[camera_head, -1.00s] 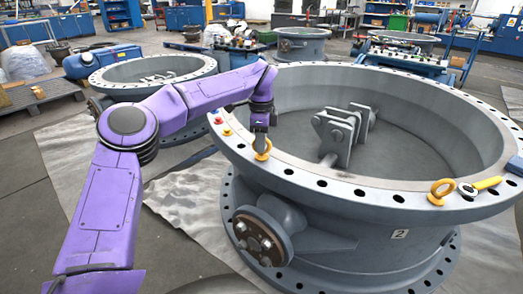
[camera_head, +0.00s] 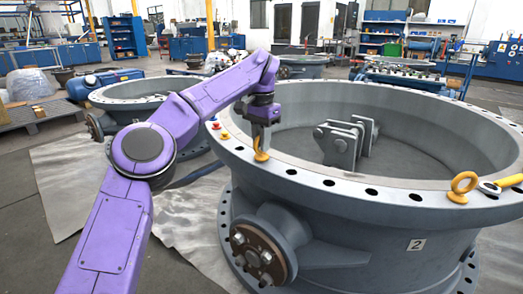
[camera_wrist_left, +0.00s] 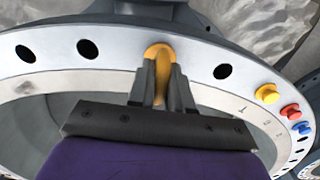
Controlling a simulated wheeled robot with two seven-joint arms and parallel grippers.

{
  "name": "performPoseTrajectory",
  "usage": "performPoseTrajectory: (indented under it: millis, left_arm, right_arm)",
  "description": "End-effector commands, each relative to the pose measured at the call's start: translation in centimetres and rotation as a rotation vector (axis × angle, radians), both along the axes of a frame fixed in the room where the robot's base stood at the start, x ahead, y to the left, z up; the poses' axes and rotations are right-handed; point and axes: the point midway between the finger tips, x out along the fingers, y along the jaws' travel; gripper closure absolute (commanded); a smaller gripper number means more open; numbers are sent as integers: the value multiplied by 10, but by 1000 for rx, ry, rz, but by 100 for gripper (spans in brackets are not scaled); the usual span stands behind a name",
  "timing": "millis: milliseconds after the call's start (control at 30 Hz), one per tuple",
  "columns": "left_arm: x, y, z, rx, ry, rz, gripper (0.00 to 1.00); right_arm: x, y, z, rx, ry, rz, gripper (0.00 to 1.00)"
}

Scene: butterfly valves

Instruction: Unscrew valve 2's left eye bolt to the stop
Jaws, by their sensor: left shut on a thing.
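Valve 2 (camera_head: 330,205) is the large grey ring body with a "2" label on its side. Its left eye bolt (camera_head: 261,155) is yellow and stands on the top flange at the left. My left gripper (camera_head: 262,146) comes down on it from above. In the left wrist view the gripper (camera_wrist_left: 163,88) is shut on the yellow eye bolt (camera_wrist_left: 158,50), with the ring between the fingers and its top showing beyond them. The lower part of the bolt is hidden by the fingers. My right gripper is not in view.
Another valve (camera_head: 150,90) stands behind left.

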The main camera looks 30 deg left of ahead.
Motion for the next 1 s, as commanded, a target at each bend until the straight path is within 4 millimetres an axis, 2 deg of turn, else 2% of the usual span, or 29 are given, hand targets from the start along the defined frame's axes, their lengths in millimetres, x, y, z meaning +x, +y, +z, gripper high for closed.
performPoseTrajectory:
  millis: [33,100,500,1000]
  left_arm:
    - [0,0,-4,2,-4,39,100]
    - [0,0,-3,2,-4,97,100]
    - [0,0,-1,1,-2,331,100]
    - [0,0,1,1,-1,392,100]
  right_arm:
    - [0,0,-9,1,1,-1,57]
    - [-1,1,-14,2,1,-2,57]
    - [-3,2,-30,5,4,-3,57]
    - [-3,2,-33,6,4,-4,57]
